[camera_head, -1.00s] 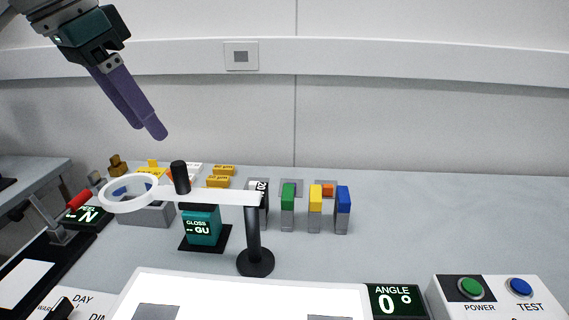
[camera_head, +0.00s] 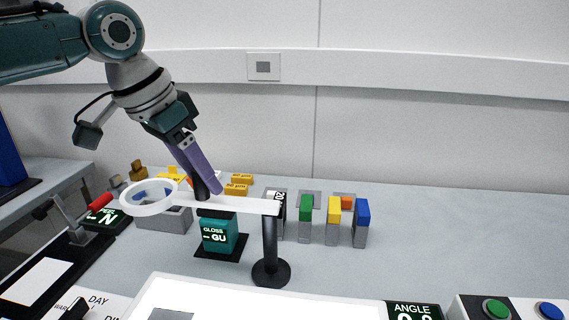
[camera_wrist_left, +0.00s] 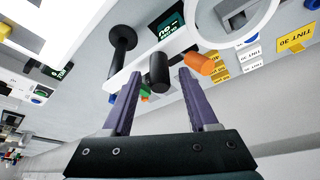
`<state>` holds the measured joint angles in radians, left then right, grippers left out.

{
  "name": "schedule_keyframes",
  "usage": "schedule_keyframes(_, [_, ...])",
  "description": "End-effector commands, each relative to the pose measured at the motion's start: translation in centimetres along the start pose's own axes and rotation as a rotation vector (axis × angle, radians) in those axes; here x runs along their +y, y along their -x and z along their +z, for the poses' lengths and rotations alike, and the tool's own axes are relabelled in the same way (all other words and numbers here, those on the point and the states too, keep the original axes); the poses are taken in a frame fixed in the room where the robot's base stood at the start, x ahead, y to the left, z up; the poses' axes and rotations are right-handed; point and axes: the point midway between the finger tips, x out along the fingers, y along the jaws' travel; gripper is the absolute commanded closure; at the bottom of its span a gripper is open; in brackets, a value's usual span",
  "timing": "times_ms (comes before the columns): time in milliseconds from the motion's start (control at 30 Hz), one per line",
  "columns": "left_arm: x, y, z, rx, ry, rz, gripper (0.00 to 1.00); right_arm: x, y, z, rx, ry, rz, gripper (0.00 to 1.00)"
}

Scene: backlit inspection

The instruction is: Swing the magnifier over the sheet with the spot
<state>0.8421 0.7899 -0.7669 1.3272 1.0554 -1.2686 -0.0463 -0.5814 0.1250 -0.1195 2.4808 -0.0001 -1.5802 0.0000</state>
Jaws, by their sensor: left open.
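The magnifier is a white ring (camera_head: 149,197) on a flat white arm (camera_head: 240,205), carried by a black post (camera_head: 270,250) with a round foot. A black upright knob (camera_head: 201,188) stands on the arm near the ring; it also shows in the left wrist view (camera_wrist_left: 158,73). My left gripper (camera_head: 212,188) is open at the knob, pointing down. In the left wrist view its purple fingers (camera_wrist_left: 158,88) lie on either side of the knob, with gaps. A grey sheet (camera_head: 172,315) shows partly on the bright white panel (camera_head: 260,294). No spot is visible. My right gripper is out of view.
A teal gloss meter (camera_head: 219,233) stands behind the panel, under the arm. Green (camera_head: 306,208), yellow (camera_head: 334,211) and blue (camera_head: 361,211) topped blocks stand right of the post. An angle display (camera_head: 412,311) and a button box (camera_head: 510,307) are at the front right.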

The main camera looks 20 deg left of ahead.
Motion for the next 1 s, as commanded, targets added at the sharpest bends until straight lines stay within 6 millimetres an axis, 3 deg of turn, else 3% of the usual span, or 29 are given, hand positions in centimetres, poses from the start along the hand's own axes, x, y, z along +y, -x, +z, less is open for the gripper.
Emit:
schedule_keyframes(67, [0.01, 0.02, -0.01, 0.0, 0.0, 0.0, 0.44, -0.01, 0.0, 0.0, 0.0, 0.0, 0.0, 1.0])
schedule_keyframes(567, [0.01, 0.05, -0.01, 0.0, 0.0, 0.0, 1.0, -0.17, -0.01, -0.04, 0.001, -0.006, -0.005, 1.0])
schedule_keyframes(1000, [0.01, 0.06, -0.02, 0.0, 0.0, 0.0, 1.0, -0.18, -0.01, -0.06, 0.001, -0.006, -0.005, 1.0])
